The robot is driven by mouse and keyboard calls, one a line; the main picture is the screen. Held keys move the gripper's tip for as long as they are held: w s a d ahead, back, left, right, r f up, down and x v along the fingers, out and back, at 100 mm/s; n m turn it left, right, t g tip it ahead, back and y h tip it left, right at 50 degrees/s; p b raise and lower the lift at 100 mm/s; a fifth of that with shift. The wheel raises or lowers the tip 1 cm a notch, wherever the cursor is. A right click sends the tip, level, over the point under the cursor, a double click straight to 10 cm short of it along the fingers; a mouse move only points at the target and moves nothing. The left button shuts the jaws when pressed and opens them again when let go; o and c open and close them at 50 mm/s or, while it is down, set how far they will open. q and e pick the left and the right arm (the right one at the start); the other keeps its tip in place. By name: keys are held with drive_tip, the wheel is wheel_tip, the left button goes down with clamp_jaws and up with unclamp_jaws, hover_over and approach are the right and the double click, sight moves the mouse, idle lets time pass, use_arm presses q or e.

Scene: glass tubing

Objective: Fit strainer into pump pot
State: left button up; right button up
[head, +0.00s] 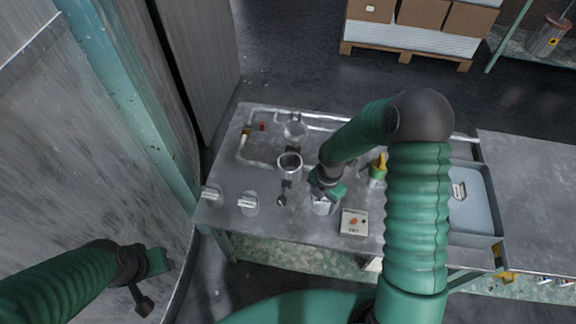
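An open metal cylinder, which looks like the pump pot (290,165), stands near the middle of the metal table. My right gripper (325,190) points down just right of and nearer than it, over a small light metallic piece (322,207) that could be the strainer. The gripper hides the upper part of this piece, and I cannot tell whether the fingers hold it. My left gripper (151,279) is apart from the table at the lower left, with its fingers spread and nothing between them.
A round clear vessel (294,131) and pipes lie at the back of the table. A control box with an orange-red button (353,222) sits at the front. A green-and-yellow item (377,172) and a grey tray (488,240) are to the right. A teal post (130,105) stands left.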

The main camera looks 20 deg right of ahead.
sight(315, 199)
drive_tip(key=a+r+m, duration=0.1)
drive_tip(key=r+m, duration=0.1)
drive_tip(key=m, duration=0.2)
drive_tip(key=a+r+m+p, duration=0.1)
drive_tip(key=r+m, duration=0.2)
drive_tip(key=a+r+m, duration=0.1)
drive_tip(key=r+m, duration=0.1)
drive_tip(key=m, duration=0.2)
drive_tip(key=shift+s+a+r+m+p, duration=0.2)
drive_tip(key=shift+r+m+p, duration=0.1)
drive_tip(key=shift+r+p, duration=0.1)
drive_tip(key=s+a+r+m+p, duration=0.1)
drive_tip(key=a+r+m, duration=0.3)
drive_tip(key=m, duration=0.7)
wheel_tip(315, 199, up, 2)
drive_tip(key=shift+a+r, duration=0.1)
drive_tip(key=shift+a, duration=0.15)
